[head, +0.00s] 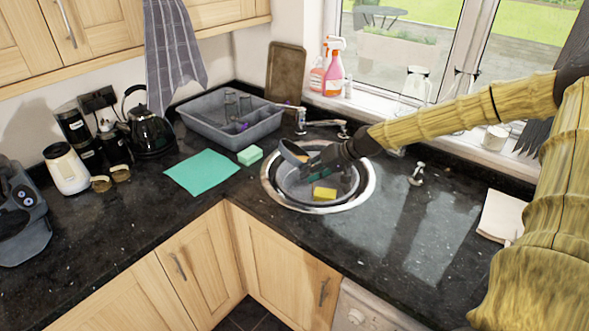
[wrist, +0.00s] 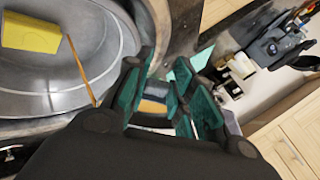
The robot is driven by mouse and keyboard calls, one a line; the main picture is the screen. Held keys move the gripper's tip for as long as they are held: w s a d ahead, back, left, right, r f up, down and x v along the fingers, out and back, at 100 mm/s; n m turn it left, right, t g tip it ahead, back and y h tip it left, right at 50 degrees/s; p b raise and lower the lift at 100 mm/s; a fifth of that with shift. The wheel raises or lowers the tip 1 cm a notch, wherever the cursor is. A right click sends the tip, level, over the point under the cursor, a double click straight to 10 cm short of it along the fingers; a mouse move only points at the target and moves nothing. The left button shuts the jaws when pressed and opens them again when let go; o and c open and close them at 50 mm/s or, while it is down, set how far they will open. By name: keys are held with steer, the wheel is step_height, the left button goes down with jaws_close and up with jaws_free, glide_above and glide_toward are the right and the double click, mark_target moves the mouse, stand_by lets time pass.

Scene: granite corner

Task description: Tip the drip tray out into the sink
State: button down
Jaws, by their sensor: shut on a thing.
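The drip tray (head: 292,153) is a small dark grey piece with a tan patch at its upper side. My gripper (head: 314,163) is shut on it and holds it over the far left part of the round sink (head: 369,184). The tray looks tilted, but I cannot tell what is in it. In the wrist view my gripper (wrist: 165,88) has teal pads on either side of a partly hidden grey and tan piece. The sink (wrist: 70,88) shows there at the left. A yellow sponge (head: 324,194) lies in the sink and also shows in the wrist view (wrist: 31,33).
A thin brown stick (wrist: 80,68) crosses the sink edge. Taps (head: 327,125) stand behind the sink.

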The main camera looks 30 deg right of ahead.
steer(key=shift+d+r+m+t+y+b, duration=0.35)
steer(key=shift+y+b, duration=0.35)
steer(key=shift+b, duration=0.45)
steer(key=shift+d+r+m+t+y+b, duration=0.15)
steer(key=shift+d+r+y+b, duration=0.25)
steer(key=shift+y+b, duration=0.55)
stand_by(2.6)
